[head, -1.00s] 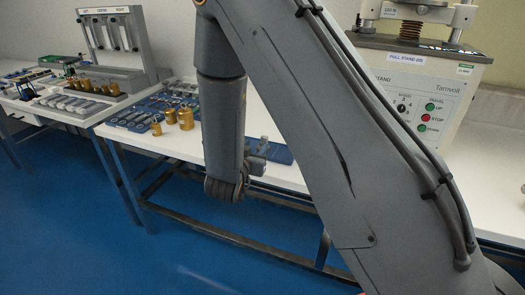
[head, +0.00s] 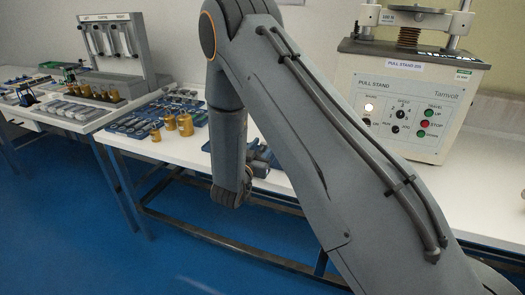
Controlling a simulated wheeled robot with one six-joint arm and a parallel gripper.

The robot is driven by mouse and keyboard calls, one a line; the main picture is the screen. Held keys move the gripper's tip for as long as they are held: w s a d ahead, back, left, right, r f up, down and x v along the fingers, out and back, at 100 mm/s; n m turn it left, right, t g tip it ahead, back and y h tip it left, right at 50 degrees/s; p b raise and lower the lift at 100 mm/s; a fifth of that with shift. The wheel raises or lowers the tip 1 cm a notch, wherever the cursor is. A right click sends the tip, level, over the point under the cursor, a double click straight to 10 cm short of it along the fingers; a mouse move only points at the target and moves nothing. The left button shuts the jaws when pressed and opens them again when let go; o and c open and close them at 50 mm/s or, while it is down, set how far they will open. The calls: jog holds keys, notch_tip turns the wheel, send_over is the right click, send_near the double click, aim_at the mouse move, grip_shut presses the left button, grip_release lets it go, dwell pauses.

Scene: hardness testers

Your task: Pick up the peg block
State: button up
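My arm's forearm and wrist hang down in front of the white bench in the head view. Grey parts (head: 258,160) beside the wrist, over a blue mat (head: 276,178), may be my gripper or a thing on the mat; I cannot tell which. No fingertips are clear, so open or shut cannot be seen. I cannot make out the peg block for certain; my arm hides part of the bench and mat.
A pull stand machine (head: 405,110) stands on the white bench (head: 185,150) at the right. Brass weights (head: 185,125) and a blue tray (head: 135,125) lie left of my arm. A grey rack (head: 115,45) stands on the left table. Bench front edge and frame are near my wrist.

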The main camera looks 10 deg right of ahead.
jog(key=shift+w, duration=0.1)
grip_shut()
jog(key=shift+r, duration=0.1)
